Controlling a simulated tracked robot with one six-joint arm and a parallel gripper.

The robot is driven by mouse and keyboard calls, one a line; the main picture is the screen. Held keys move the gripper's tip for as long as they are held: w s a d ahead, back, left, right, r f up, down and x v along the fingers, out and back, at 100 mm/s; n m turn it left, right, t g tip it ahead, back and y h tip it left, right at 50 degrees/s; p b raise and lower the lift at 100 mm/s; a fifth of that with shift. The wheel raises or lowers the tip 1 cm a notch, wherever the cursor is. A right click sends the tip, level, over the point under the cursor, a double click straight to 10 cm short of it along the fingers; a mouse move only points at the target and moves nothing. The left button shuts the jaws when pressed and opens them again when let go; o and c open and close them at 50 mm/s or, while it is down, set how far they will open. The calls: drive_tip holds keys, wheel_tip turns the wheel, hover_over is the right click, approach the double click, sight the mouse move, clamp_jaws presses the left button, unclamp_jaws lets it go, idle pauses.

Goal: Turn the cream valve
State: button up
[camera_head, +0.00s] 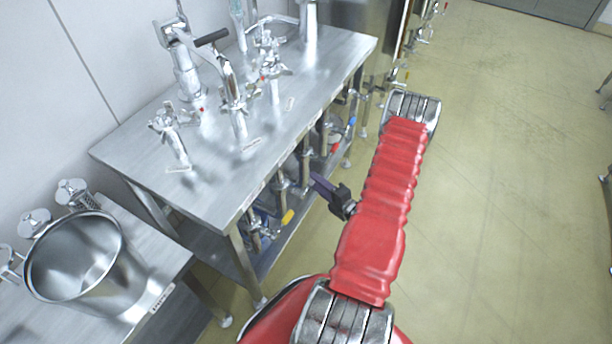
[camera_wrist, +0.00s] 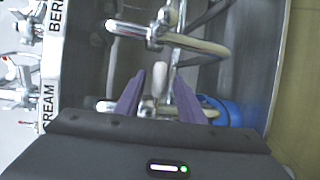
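My gripper (camera_head: 318,183) reaches in from the right at the lower shelf level under the steel table edge. In the wrist view, its two purple fingers (camera_wrist: 160,76) are apart, so it is open. A pale cream-white valve handle (camera_wrist: 160,83) shows between the fingertips in that view, with metal pipework around it. I cannot tell whether the fingers touch it. A label reading CREAM (camera_wrist: 48,108) is on the table edge at the left of the wrist view. The cream handle is not clear in the head view.
Other valves under the table have yellow (camera_head: 287,217), red (camera_head: 335,148) and blue (camera_head: 351,122) handles. Steel taps stand on the table (camera_head: 225,180). A steel bucket (camera_head: 75,255) stands on a lower bench at left. The floor (camera_head: 500,180) at right is clear.

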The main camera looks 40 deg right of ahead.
drive_tip(key=x, duration=0.6)
drive_tip(key=shift+w, duration=0.25)
drive_tip(key=shift+c, duration=0.6)
clamp_jaws()
drive_tip(key=shift+f, duration=0.1)
drive_tip(key=shift+a, duration=0.1)
